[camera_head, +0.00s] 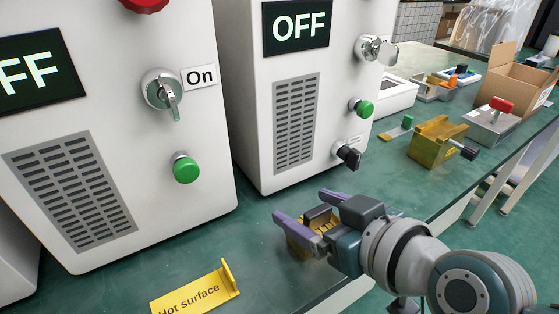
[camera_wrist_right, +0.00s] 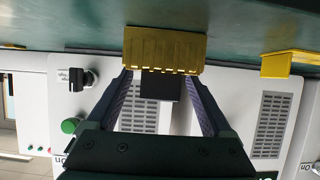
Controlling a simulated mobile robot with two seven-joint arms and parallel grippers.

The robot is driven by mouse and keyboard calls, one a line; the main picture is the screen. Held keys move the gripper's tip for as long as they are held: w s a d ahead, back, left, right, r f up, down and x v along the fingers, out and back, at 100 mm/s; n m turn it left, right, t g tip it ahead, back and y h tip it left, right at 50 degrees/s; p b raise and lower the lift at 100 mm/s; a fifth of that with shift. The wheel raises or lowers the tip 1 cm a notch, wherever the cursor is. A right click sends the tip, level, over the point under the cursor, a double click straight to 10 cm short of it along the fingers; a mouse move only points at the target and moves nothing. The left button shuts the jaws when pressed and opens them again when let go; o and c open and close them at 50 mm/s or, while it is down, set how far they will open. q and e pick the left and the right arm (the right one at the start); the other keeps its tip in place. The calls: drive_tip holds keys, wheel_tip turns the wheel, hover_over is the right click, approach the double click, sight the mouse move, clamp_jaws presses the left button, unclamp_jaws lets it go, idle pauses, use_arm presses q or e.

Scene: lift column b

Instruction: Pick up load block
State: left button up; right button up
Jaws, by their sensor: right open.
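The likely load block is a yellow ribbed block (camera_head: 297,247) with a dark part (camera_head: 319,216), on the green bench near its front edge. In the right wrist view the yellow block (camera_wrist_right: 165,46) spans the top centre, with the dark part (camera_wrist_right: 160,87) below it. My right gripper (camera_head: 300,205) is open, its purple fingers on either side of the block; it also shows in the wrist view (camera_wrist_right: 159,74). I cannot tell whether the fingers touch the block. The gripper partly hides the block in the head view. My left gripper is out of view.
Two white cabinets with OFF displays (camera_head: 297,27) and green buttons (camera_head: 186,169) stand behind. A yellow "Hot surface" sign (camera_head: 196,292) is at front left. A yellow fixture (camera_head: 437,140), a red-knobbed device (camera_head: 494,121) and a cardboard box (camera_head: 514,79) stand farther right.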

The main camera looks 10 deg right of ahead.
drive_tip(key=shift+x, duration=0.8)
clamp_jaws()
drive_tip(key=shift+r, duration=0.1)
